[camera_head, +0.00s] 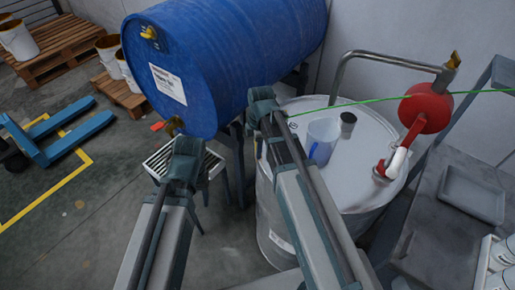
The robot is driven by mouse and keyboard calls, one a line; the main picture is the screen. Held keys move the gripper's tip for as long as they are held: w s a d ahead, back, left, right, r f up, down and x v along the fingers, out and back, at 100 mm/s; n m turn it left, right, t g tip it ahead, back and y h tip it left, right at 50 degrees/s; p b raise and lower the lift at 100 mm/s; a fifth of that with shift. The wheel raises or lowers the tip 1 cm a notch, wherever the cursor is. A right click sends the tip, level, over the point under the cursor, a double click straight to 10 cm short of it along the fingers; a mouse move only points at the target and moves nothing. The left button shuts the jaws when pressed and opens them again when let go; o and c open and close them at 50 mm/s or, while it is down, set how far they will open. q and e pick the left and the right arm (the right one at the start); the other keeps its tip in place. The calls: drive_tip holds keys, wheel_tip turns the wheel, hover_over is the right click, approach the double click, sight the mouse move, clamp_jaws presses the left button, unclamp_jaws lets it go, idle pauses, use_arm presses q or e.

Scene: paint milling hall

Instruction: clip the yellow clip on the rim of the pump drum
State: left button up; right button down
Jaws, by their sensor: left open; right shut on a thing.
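The pump drum (338,187) is a pale grey drum standing upright at centre right, with a red pump (428,110) on its lid. My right gripper (262,98) is at the drum's far left, appearing above its rim in the picture. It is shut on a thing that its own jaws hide. A thin green cable (350,105) runs from beside this gripper to the right edge, so the held thing seems to be the yellow clip; its yellow body is not clearly visible. I cannot tell whether it touches the rim. My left gripper (186,148) is open, below the blue drum.
A large blue drum (220,60) lies on its side behind my grippers. A grated stand (160,165) is below it. A clear jug (322,138) and a dark small can (348,122) stand on the pump drum's lid. A grey tray (472,194) is at right.

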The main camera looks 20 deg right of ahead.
drive_tip(key=shift+f+b, duration=0.6)
drive_tip(key=shift+f, duration=0.1)
drive_tip(key=c, duration=0.5)
unclamp_jaws()
drive_tip(key=shift+r, duration=0.1)
drive_tip(key=shift+r, duration=0.1)
drive_tip(key=r+p, duration=1.3)
drive_tip(key=p, duration=0.1)
drive_tip(key=shift+d+r, duration=0.3)
drive_tip(key=shift+r, duration=0.05)
drive_tip(key=shift+f, duration=0.1)
drive_tip(key=shift+s+a, duration=0.1)
drive_tip(key=s+a+f+m+h+b, duration=0.1)
drive_tip(key=s+a+f+m+b, duration=0.1)
drive_tip(key=s+a+m, duration=0.3)
drive_tip(key=s+a+f+m+b, duration=0.3)
drive_tip(key=s+a+m, duration=0.2)
drive_tip(key=s+m, duration=0.3)
drive_tip(key=shift+s+a+m+h, duration=0.4)
drive_tip(key=shift+s, duration=0.15)
